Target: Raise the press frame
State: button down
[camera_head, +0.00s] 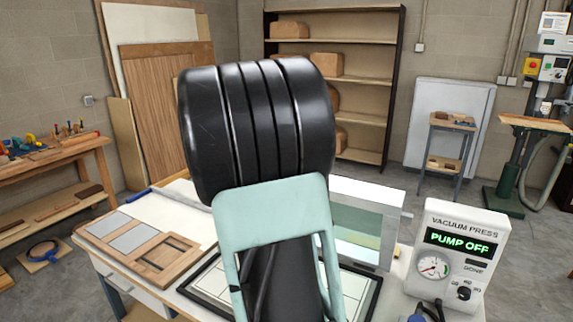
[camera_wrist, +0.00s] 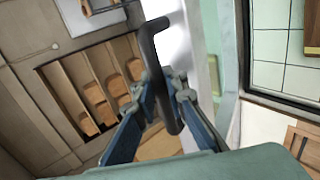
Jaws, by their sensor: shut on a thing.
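The press frame (camera_head: 392,222) stands tilted up from the work table behind my arm, with a pale greenish sheet inside its light rim. In the wrist view its light rim (camera_wrist: 185,45) runs beside a dark bar handle (camera_wrist: 155,50). My gripper (camera_wrist: 168,88) has its blue fingers shut around the middle of this handle. The press bed (camera_head: 203,292), with a black border and white gridded surface, lies below; it also shows at the right of the wrist view (camera_wrist: 285,75). My arm hides the gripper, the handle and much of the frame in the head view.
The vacuum press control box (camera_head: 457,250) stands at the table's right and reads "PUMP OFF". Wooden door panels (camera_head: 150,255) lie on the table at left. A shelf (camera_head: 375,115) with boxes and a workbench (camera_head: 60,155) stand farther back. Open floor lies between.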

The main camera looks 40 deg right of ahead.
jog(key=shift+r, duration=0.2)
jog(key=c, duration=2)
grip_release()
jog(key=shift+a, duration=0.15)
jog(key=shift+c, duration=0.2)
jog(key=shift+o, duration=0.3)
jog(key=shift+f, duration=0.1)
jog(key=v, duration=1.2)
jog(key=shift+s, duration=0.15)
